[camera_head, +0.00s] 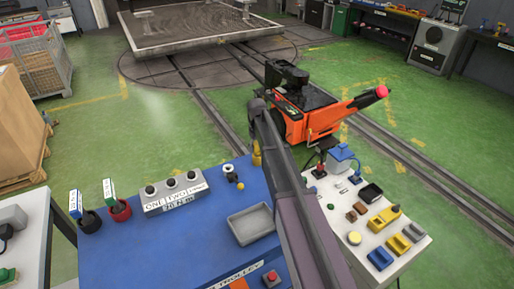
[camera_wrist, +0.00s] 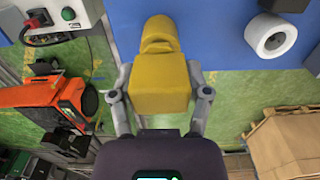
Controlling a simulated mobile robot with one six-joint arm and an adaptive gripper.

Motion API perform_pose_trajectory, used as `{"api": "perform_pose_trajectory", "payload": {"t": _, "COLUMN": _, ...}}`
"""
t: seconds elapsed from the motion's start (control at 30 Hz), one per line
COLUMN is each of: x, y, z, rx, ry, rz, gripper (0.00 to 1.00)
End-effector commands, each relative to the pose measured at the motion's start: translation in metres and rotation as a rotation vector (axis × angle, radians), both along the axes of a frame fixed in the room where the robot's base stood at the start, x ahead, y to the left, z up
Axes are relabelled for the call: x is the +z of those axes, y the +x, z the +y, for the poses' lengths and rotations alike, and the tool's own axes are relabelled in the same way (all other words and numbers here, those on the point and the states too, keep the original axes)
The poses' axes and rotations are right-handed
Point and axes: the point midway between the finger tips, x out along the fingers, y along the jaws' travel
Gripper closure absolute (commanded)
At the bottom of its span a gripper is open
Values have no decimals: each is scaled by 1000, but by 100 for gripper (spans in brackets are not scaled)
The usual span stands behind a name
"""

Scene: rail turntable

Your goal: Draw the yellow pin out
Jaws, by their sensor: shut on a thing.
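The yellow pin (camera_wrist: 162,82) fills the middle of the wrist view. It has a block-like end near me and a rounded end that overlaps the blue table surface (camera_wrist: 205,38). My gripper (camera_wrist: 161,95) has a finger on each side of the block and is shut on it. Whether the rounded end sits in a hole cannot be told. In the head view, a small yellow part (camera_head: 257,158) shows beside my arm at the far edge of the blue table (camera_head: 215,225). My arm hides most of the gripper there.
A white roll (camera_head: 230,171) stands close by on the blue table, with a grey tray (camera_head: 252,224) and a labelled button box (camera_head: 174,193). An orange machine (camera_head: 306,115) stands behind the white table (camera_head: 345,215) at right. Green floor lies beyond the blue table.

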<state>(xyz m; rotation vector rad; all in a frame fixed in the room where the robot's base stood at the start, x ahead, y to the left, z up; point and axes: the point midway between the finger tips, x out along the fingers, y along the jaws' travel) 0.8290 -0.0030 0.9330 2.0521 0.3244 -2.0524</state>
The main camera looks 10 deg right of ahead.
Motion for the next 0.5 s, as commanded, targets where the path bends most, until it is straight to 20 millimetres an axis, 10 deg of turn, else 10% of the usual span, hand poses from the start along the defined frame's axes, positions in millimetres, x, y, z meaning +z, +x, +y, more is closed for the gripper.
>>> {"api": "perform_pose_trajectory", "payload": {"t": 0.5, "x": 7, "y": 0, "z": 0, "rx": 0, "ry": 0, "rz": 0, "gripper": 95}}
